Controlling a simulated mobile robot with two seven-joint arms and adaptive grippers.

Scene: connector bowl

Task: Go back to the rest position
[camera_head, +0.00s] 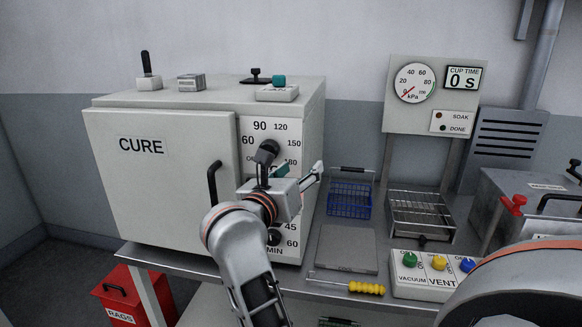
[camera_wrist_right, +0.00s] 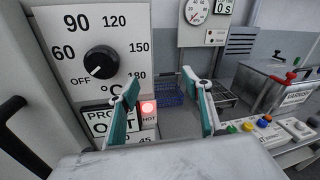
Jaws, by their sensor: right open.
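My right gripper (camera_head: 297,173) is raised in front of the control panel of the CURE oven (camera_head: 155,165). Its two teal-padded fingers stand apart with nothing between them. In the right wrist view, the open gripper (camera_wrist_right: 160,86) has the dark temperature knob (camera_wrist_right: 100,62) behind and to the left of its left finger. A gap to the knob cannot be judged exactly. The oven door with its black handle (camera_head: 214,183) looks closed. My left gripper is not in view.
A blue basket (camera_head: 349,199), a wire rack (camera_head: 420,212), a grey plate (camera_head: 347,249) and a yellow-handled tool (camera_head: 365,288) are on the bench right of the oven. A valve box (camera_head: 430,281) stands at the front. A red HOT lamp (camera_wrist_right: 148,108) glows on the panel.

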